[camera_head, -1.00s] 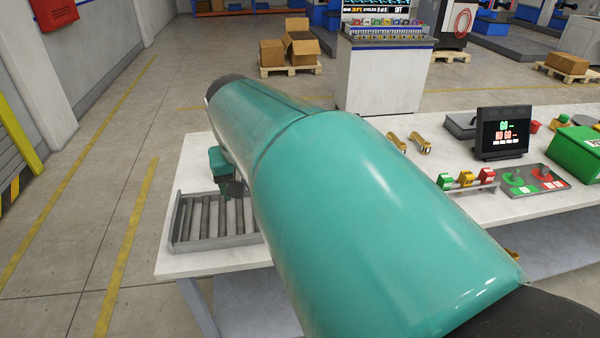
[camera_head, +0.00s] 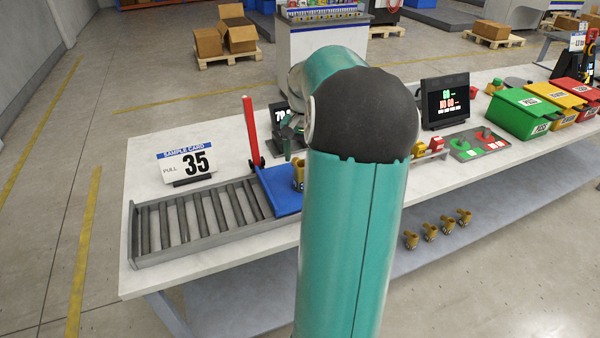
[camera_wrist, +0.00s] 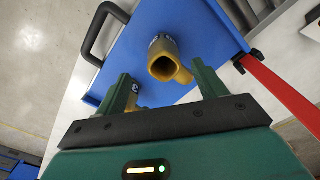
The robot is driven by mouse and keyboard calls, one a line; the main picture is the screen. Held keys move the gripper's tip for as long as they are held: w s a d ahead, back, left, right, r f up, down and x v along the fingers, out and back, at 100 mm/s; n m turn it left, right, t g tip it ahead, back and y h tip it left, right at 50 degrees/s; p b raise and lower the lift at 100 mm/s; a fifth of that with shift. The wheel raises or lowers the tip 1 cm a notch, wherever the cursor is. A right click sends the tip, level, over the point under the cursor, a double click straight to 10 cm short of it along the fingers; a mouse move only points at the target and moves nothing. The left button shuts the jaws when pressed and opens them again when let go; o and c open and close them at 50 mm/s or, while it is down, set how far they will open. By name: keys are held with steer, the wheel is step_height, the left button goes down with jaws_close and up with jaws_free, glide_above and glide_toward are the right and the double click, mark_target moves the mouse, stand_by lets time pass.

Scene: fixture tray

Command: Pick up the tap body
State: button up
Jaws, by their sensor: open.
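A brass tap body (camera_wrist: 162,56) with a round open mouth sits on the blue tray (camera_wrist: 205,25) in the wrist view. My gripper (camera_wrist: 163,88) is open, with its two green fingers apart on either side of the near end of the tap body. A second brass piece (camera_wrist: 133,101) shows partly behind the left finger. In the head view, a brass tap body (camera_head: 299,172) stands on the blue tray (camera_head: 277,190), partly hidden by my arm. My fingers are mostly hidden there.
A grey roller rack (camera_head: 195,250) lies left of the tray, with a sample card (camera_head: 188,163) behind it. A red upright lever (camera_head: 251,130) stands at the tray's back. A screen (camera_head: 445,101) and green bin (camera_head: 522,112) are right. Several brass taps (camera_head: 430,231) lie below the bench top.

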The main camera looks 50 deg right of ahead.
mark_target(302, 174)
steer(key=f, duration=0.7)
steer(key=shift+w+f, duration=0.25)
steer(key=shift+f, duration=0.15)
steer(key=c, duration=1.5)
steer(key=shift+r, duration=0.1)
steer(key=shift+c, duration=0.2)
steer(key=shift+r, duration=0.15)
